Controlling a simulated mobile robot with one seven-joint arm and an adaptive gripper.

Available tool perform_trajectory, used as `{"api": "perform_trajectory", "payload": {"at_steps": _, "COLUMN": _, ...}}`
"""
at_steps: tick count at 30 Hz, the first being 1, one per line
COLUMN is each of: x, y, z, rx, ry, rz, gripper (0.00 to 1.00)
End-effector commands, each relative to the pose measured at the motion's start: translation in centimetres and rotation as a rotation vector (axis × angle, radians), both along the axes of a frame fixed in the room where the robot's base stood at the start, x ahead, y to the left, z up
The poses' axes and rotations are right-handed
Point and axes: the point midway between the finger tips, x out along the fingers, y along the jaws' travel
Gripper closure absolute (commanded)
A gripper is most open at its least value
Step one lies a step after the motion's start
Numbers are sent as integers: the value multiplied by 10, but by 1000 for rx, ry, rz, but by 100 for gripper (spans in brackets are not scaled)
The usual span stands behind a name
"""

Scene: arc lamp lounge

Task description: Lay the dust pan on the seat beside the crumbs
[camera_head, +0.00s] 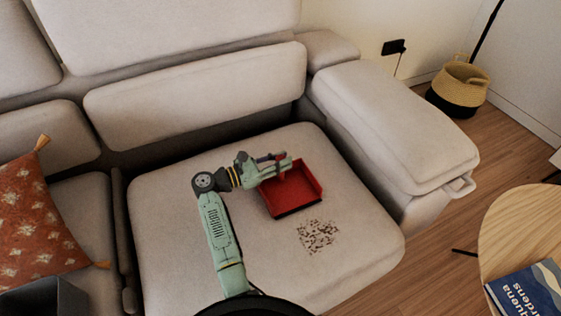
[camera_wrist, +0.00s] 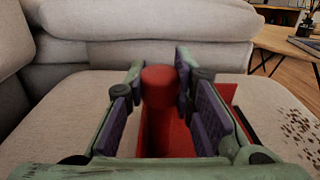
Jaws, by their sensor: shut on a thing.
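The red dust pan (camera_head: 296,191) is at the seat cushion (camera_head: 176,232), behind the crumbs (camera_head: 318,236) in the head view. Its open black-edged side faces the crumbs, with a small gap between them. My gripper (camera_head: 283,164) is at the pan's back left and is shut on its handle. In the wrist view the red handle (camera_wrist: 158,88) stands between the purple pads of my gripper (camera_wrist: 160,100). The crumbs (camera_wrist: 303,135) lie at the right there. I cannot tell whether the pan's underside touches the seat.
The sofa's armrest (camera_head: 395,125) rises to the right and the backrest (camera_head: 200,95) behind. An orange patterned pillow (camera_head: 42,220) and a dark grey box (camera_head: 45,298) are at the left. A round wooden table (camera_head: 520,235) with a blue book (camera_head: 528,292) stands at the right.

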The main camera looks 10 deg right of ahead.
Motion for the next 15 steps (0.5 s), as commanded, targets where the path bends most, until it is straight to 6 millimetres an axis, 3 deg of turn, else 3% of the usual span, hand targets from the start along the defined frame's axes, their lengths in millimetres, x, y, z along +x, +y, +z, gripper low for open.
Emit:
{"api": "perform_trajectory", "payload": {"at_steps": 9, "x": 0, "y": 0, "z": -2, "rx": -1, "ry": -1, "rz": 0, "gripper": 100}}
{"api": "perform_trajectory", "payload": {"at_steps": 10, "x": 0, "y": 0, "z": -2, "rx": -1, "ry": -1, "rz": 0, "gripper": 76}}
{"api": "perform_trajectory", "payload": {"at_steps": 15, "x": 0, "y": 0, "z": -1, "rx": -1, "ry": 0, "rz": 0, "gripper": 65}}
